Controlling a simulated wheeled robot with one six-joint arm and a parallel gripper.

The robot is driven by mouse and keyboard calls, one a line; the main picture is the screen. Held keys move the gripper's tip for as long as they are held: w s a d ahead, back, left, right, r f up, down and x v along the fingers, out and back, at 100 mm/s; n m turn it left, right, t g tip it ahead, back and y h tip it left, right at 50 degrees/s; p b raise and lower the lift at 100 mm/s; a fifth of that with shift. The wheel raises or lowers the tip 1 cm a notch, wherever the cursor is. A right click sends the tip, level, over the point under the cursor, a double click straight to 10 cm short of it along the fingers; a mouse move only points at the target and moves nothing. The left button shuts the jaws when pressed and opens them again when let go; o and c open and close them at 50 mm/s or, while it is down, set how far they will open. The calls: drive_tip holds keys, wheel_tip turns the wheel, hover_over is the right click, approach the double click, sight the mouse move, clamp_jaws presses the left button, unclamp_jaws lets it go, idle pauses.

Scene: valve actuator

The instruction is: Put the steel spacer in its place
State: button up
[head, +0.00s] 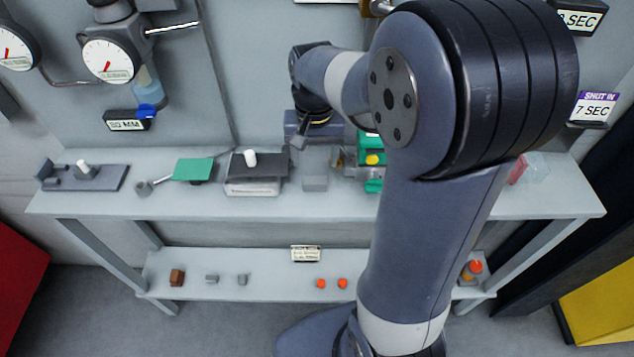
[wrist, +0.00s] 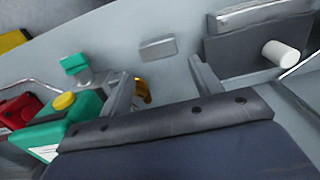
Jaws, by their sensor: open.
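A plain grey block (head: 315,182) lies on the upper bench, below and slightly right of my gripper (head: 299,140) in the head view. It also shows in the wrist view (wrist: 157,48), beyond the gap between my fingertips (wrist: 163,78). My fingers are apart with nothing between them. Two small grey pieces (head: 212,279) (head: 243,280) lie on the lower shelf. I cannot tell for certain which grey piece is the steel spacer. A grey fixture with a pale upright peg (head: 83,168) stands at the bench's left end.
A dark-topped box (head: 262,172) with a white cylinder (head: 250,159) stands left of the grey block. A green and yellow device (head: 371,160) stands close on its right. A green plate (head: 193,170) lies farther left. The wall with gauges (head: 108,61) rises behind the bench.

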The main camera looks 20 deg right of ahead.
sight(315, 179)
drive_tip(key=f, duration=0.5)
drive_tip(key=shift+s+f+p, duration=0.2)
drive_tip(key=shift+f+p, duration=0.15)
drive_tip(key=shift+r, duration=0.1)
drive_tip(key=c, duration=1.1)
